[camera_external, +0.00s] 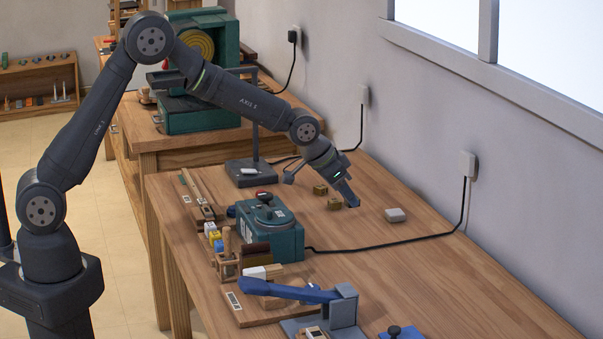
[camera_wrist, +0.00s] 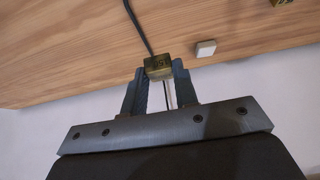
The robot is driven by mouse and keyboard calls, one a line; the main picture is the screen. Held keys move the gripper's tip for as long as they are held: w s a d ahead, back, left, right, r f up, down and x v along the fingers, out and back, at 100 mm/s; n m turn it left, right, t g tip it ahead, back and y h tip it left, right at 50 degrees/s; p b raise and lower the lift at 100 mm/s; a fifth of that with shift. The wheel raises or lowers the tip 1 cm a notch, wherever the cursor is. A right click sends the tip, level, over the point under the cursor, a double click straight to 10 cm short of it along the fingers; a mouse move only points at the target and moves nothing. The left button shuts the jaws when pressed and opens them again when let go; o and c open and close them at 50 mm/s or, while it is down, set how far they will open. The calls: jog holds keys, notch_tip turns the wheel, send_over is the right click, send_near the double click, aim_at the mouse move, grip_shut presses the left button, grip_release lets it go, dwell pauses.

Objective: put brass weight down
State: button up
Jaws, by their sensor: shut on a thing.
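My gripper (camera_wrist: 158,80) is shut on a brass weight (camera_wrist: 158,67), a small brass-coloured block with dark markings, held at the fingertips in the wrist view. In the external view my gripper (camera_external: 350,200) points down low over the wooden bench, with a brass block (camera_external: 335,203) right beside its fingertips; this appears to be the held weight. A second brass block (camera_external: 320,189) sits on the bench just behind it. A brass piece (camera_wrist: 281,2) also shows at the top edge of the wrist view. I cannot tell whether the held weight touches the bench.
A small white box (camera_external: 395,215) lies right of my gripper; it also shows in the wrist view (camera_wrist: 205,48). A teal device (camera_external: 270,228) with a black cable (camera_external: 400,243) stands in front. A dark stand (camera_external: 250,172) is behind left. The bench's right side (camera_external: 470,285) is clear.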

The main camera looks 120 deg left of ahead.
send_over(355, 226)
jog(key=s+d, duration=0.2)
jog(key=f, duration=0.6)
jog(key=shift+w+a+f, duration=0.2)
jog(key=shift+w, duration=0.05)
jog(key=shift+f, duration=2)
jog(key=o, duration=0.6)
jog(key=shift+f, duration=0.15)
jog(key=o, duration=0.5)
jog(key=shift+c, duration=0.2)
jog(key=v, duration=1.2)
